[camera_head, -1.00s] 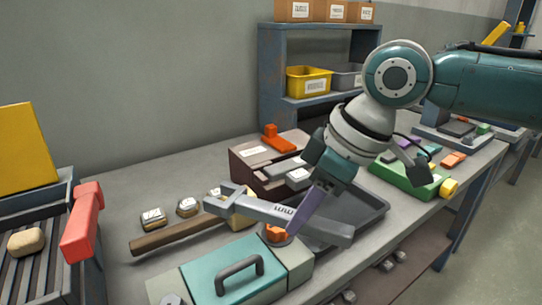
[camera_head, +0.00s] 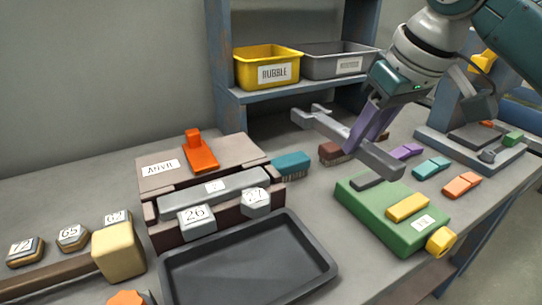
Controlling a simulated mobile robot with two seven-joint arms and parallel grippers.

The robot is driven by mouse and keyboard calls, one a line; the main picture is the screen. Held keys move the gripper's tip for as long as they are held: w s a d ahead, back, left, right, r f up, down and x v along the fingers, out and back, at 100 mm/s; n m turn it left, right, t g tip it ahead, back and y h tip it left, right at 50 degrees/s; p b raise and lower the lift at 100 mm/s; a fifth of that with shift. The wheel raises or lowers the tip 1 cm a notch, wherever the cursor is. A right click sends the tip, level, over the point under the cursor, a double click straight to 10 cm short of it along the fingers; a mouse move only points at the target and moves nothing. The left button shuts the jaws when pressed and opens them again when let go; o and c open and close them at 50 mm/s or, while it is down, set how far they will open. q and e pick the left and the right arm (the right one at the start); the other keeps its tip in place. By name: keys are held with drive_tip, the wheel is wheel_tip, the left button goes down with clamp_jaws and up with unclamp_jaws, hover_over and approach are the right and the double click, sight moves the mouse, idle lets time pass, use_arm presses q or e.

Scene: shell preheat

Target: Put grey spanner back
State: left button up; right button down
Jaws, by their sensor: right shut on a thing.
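The grey spanner (camera_head: 325,122) is in the air in the head view, over the bench between the shelf and the green box. It slants from an open-ended head at upper left to its other end at lower right. My right gripper (camera_head: 368,132), with purple fingers, is shut on its middle part and hides some of it. My left gripper is not in view.
A brown block marked ANVIL (camera_head: 205,177) carries an orange piece (camera_head: 199,151). A dark empty tray (camera_head: 250,262) lies in front. A green box (camera_head: 390,218) with a yellow knob stands at right. A shelf holds a yellow RUBBLE bin (camera_head: 267,68) and a grey bin (camera_head: 335,62).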

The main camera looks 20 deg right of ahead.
drive_tip(key=b, duration=0.3)
hover_over(335, 233)
drive_tip(key=s, duration=0.2)
drive_tip(key=f, duration=1.4)
drive_tip(key=shift+w, duration=0.25)
drive_tip(key=shift+f+b, duration=0.9)
drive_tip(key=shift+f, duration=1.4)
drive_tip(key=shift+f, duration=0.2)
drive_tip(key=c, duration=0.6)
unclamp_jaws()
